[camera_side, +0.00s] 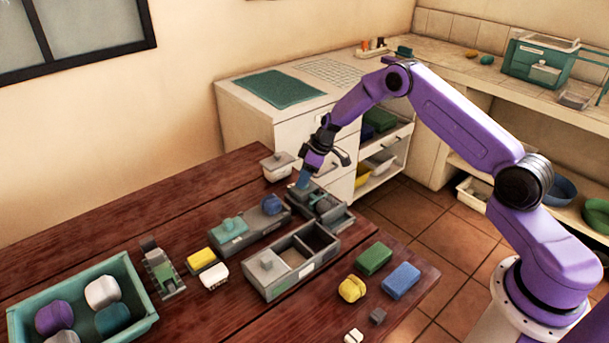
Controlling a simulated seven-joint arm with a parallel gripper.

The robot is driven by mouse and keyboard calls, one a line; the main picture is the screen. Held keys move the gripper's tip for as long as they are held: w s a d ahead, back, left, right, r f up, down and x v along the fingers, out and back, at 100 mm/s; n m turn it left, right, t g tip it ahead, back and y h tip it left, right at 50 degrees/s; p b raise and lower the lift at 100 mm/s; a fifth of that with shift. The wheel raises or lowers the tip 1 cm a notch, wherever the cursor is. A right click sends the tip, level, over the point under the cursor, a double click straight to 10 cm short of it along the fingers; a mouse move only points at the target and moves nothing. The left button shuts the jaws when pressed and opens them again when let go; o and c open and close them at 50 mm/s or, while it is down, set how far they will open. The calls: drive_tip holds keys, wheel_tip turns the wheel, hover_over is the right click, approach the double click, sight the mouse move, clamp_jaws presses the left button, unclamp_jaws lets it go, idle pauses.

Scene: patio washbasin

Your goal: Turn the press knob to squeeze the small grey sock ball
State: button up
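My gripper (322,162) is above a grey device (326,209) at the far right of the wooden table, which looks like the press. A small blue part (303,181) shows just under the fingers, at the device's left end; I cannot tell if it is the knob or if the fingers touch it. The finger opening is too small to read. No small grey sock ball is clear inside the device. A light grey ball (62,337) lies partly cut off in the teal tray (141,329) at the lower left.
A grey two-part box (277,286) and a grey tray with a teal block and blue ball (247,238) stand in front of the device. Green (374,258) and blue (401,281) blocks lie near the right edge.

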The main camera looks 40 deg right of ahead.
drive_tip(key=shift+c, duration=0.7)
drive_tip(key=shift+m+h, duration=0.4)
drive_tip(key=shift+m, duration=0.8)
drive_tip(key=o, duration=1.1)
drive_tip(key=shift+c, duration=0.2)
drive_tip(key=shift+t, duration=0.3)
drive_tip(key=v, duration=1.7)
drive_tip(key=shift+r, duration=0.2)
